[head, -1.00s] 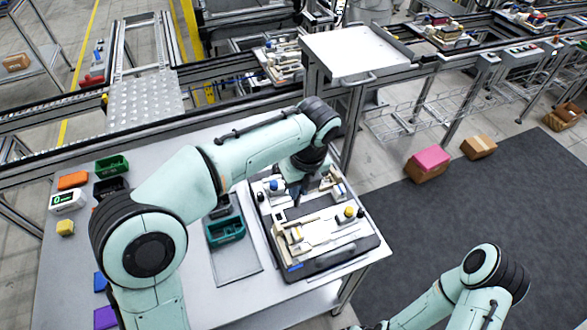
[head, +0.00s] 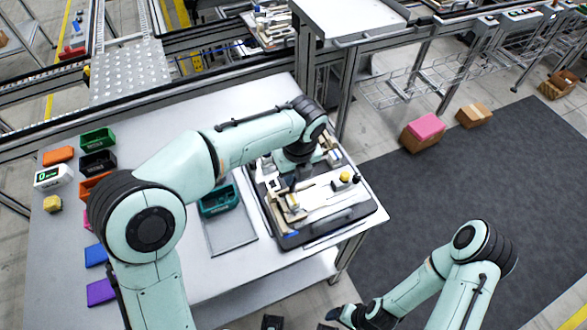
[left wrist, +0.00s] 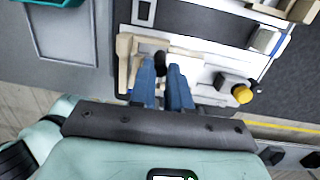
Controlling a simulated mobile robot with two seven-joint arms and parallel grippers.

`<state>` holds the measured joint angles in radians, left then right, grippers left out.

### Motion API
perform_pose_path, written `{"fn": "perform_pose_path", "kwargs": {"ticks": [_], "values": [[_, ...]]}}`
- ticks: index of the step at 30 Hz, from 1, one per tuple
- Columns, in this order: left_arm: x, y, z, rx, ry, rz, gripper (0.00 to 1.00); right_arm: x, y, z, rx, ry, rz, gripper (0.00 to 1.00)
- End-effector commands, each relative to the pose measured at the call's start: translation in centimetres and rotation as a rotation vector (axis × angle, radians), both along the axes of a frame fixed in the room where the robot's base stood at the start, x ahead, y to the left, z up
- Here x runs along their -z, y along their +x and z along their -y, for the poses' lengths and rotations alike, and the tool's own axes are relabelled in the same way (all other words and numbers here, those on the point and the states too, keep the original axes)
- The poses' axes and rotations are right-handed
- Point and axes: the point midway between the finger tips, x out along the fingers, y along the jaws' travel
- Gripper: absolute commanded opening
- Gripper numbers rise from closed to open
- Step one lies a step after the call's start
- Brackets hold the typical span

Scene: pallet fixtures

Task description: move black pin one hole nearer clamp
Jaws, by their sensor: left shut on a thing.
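My left gripper (head: 292,196) points down over the fixture pallet (head: 322,238). Its blue fingers (left wrist: 166,84) show in the left wrist view, shut on the black pin (left wrist: 160,60), whose dark rounded top shows at the fingertips. The pin's lower end and the holes under it are hidden, so I cannot tell whether it sits in a hole. The pallet carries a pale plate and beige blocks. A block with a yellow knob (head: 345,177) stands on its right side; the knob also shows in the left wrist view (left wrist: 243,95). I cannot tell which part is the clamp.
A teal bin (head: 218,199) stands on a grey tray left of the pallet. Green, black and orange bins (head: 97,140) and a small display box (head: 53,177) are at the table's left. My right arm is low at the right.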

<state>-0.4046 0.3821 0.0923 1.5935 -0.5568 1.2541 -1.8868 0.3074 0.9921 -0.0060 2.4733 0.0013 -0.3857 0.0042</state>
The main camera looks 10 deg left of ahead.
Motion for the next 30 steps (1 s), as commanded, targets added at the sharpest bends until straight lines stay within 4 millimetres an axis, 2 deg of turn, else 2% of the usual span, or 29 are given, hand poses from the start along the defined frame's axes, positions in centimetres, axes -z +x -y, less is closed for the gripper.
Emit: {"fn": "perform_pose_path", "kwargs": {"ticks": [4, 30], "values": [[0.76, -0.01, -0.01, -0.001, 0.000, 0.000, 0.00, 0.31, -0.16, 0.00, 0.000, 0.000, -0.001, 0.82], [0.69, 0.08, 0.15, -0.001, 0.000, 0.001, 0.00, -0.43, 0.28, 0.00, 0.000, 0.000, 0.003, 0.82]]}}
